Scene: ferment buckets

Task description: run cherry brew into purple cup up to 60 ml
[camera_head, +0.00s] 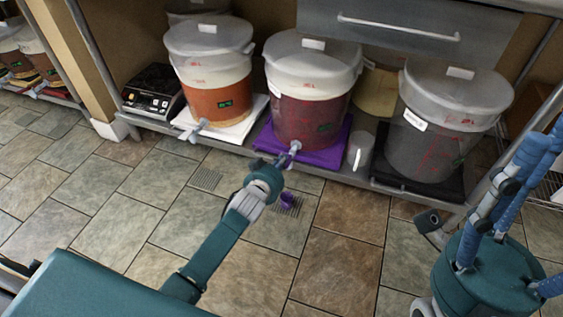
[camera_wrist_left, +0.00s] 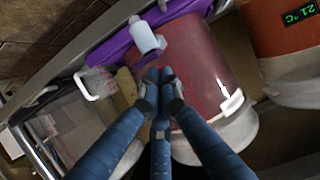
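The cherry brew bucket (camera_head: 310,112), dark red with a pale lid, stands on a purple mat (camera_head: 262,143) on the low shelf. Its tap (camera_head: 293,150) points out over the shelf's front edge; a pale tap part (camera_wrist_left: 145,37) shows in the left wrist view. The purple cup (camera_head: 287,201) stands on a floor grate below and in front of the tap; its fill is too small to read. My left gripper (camera_head: 283,161) is by the tap, fingertips together (camera_wrist_left: 160,82), nothing visible between them. Contact with the tap is unclear. My right gripper (camera_head: 505,200) has its fingers spread, tips partly outside the picture.
An orange bucket (camera_head: 215,100) on a white mat is left of the cherry bucket, a grey bucket (camera_head: 432,140) on a black mat right. A black scale (camera_head: 152,98) is at left. The tiled floor in front is mostly clear.

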